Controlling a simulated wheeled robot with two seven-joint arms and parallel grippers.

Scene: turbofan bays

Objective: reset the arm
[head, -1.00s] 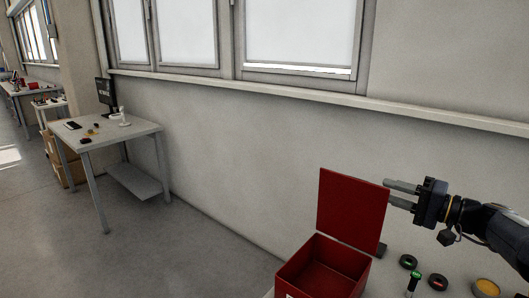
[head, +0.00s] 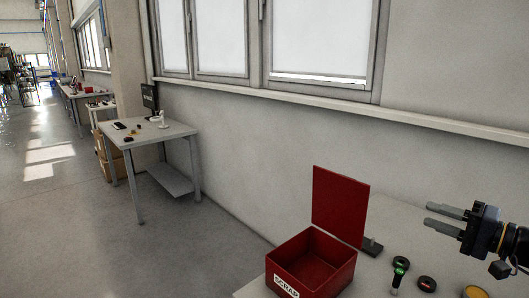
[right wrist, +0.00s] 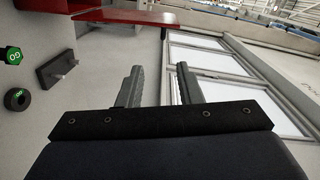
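My right gripper (head: 436,215) comes in from the right in the head view, above the table and to the right of the red scrap box's raised lid. Its two fingers are apart with nothing between them. The right wrist view also shows the open, empty fingers (right wrist: 158,88). My left gripper is not in view.
The red box (head: 312,264) marked SCRAP stands with its lid (head: 340,205) up on the table (head: 385,215). Another table (head: 160,136) stands at left; floor between is clear.

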